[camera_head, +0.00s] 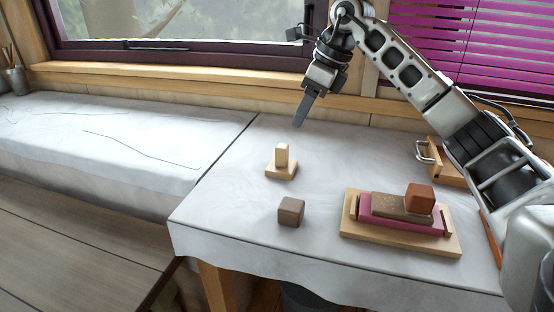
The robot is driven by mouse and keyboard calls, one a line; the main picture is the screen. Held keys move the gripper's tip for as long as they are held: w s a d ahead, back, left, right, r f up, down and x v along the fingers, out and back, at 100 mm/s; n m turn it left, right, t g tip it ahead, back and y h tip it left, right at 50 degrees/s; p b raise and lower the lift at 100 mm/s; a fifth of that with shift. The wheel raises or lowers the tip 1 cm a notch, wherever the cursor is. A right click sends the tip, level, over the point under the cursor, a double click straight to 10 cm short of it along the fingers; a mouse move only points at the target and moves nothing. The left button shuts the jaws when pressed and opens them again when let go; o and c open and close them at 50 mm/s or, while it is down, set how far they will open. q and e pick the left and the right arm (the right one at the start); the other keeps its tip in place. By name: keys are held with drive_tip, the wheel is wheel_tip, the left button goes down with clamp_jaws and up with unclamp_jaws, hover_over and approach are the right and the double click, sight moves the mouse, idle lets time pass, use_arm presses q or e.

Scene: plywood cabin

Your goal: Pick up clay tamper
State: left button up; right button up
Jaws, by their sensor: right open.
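The clay tamper (282,161) appears to be the small light-wood piece with a square base and an upright block handle. It stands upright on the white-covered table, left of the middle of the tabletop. My right gripper (299,123) hangs above the table, up and a little right of the tamper in the picture, apart from it. Its fingers point down and overlap from this side, and nothing shows between them. My left gripper is not in view.
A grey-brown block (291,211) lies nearer the front edge. A wooden tray (445,246) at right holds a pink piece, a brown slab and a reddish block (419,198). A wooden box with a metal handle (425,151) stands behind it. The window sill (200,84) runs behind.

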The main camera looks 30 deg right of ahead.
sight(283, 146)
drive_tip(key=x, duration=0.6)
drive_tip(key=shift+a+f, duration=0.15)
drive_tip(key=shift+f, duration=0.15)
drive_tip(key=shift+w+p+x, duration=0.2)
drive_tip(key=shift+p+x, duration=0.1)
drive_tip(key=shift+x, duration=1.05)
drive_tip(key=shift+w+p+x, duration=0.2)
drive_tip(key=shift+p+x, duration=0.05)
drive_tip(key=shift+x, duration=1.1)
drive_tip(key=shift+r, duration=0.15)
clamp_jaws()
